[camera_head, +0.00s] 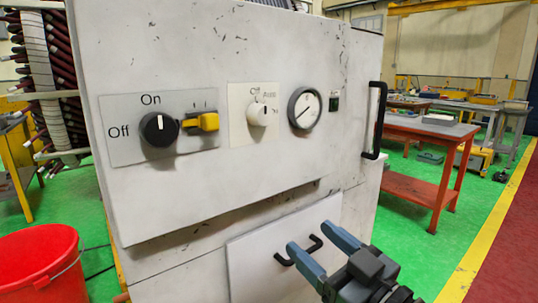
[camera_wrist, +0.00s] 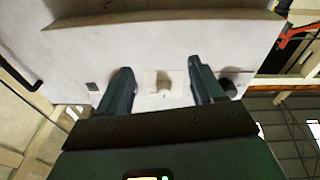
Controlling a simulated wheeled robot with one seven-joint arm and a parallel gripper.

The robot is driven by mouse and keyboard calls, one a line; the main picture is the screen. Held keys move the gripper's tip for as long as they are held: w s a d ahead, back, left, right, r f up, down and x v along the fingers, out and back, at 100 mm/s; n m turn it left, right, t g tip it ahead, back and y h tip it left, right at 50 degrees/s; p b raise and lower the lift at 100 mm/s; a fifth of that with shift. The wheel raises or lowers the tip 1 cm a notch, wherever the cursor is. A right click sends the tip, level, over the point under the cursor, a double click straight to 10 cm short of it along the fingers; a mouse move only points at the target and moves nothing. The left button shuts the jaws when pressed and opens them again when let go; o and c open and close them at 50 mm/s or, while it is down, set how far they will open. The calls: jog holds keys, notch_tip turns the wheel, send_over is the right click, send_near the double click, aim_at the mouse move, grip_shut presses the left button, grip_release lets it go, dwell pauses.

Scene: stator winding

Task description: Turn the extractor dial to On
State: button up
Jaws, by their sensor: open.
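On the pale cabinet front, a black dial (camera_head: 158,129) sits on a grey plate marked On above and Off at left; a white mark shows near its top. To its right, a white dial (camera_head: 257,114) sits on a cream plate with Off, Auto and a third, unclear label. I cannot read the word extractor on either plate. My gripper (camera_head: 316,240) is open and empty, low in front of the cabinet, below and right of both dials. In the wrist view, the white dial (camera_wrist: 164,83) appears between the apart fingers, and the black dial (camera_wrist: 228,87) is right of them.
A yellow piece (camera_head: 208,121) juts out beside the black dial. A round gauge (camera_head: 304,108) and black handle (camera_head: 374,120) are farther right. A lower panel handle (camera_head: 298,250) is by my fingers. A red bucket (camera_head: 42,262) stands left; an orange table (camera_head: 425,165) stands right.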

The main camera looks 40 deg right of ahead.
aim_at(266, 117)
jog(key=w+r+n+t+y, duration=0.1)
jog(key=w+r, duration=0.2)
jog(key=r, duration=0.4)
jog(key=w+r+n+t+y, duration=0.2)
jog(key=w+r, duration=0.1)
jog(key=r, duration=0.5)
jog(key=shift+w+d+f+p+x, duration=0.15)
jog(key=shift+p+x, duration=0.1)
jog(key=shift+x, duration=1)
jog(key=shift+d+f+p+x, duration=0.15)
jog(key=shift+p+x, duration=0.15)
jog(key=shift+x, duration=0.95)
jog(key=shift+w+d+f+p+x, duration=0.15)
jog(key=shift+p+x, duration=0.1)
jog(key=shift+x, duration=1)
jog(key=shift+s+r, duration=0.1)
jog(key=shift+c, duration=0.5)
jog(key=c, duration=1)
jog(key=shift+o, duration=0.2)
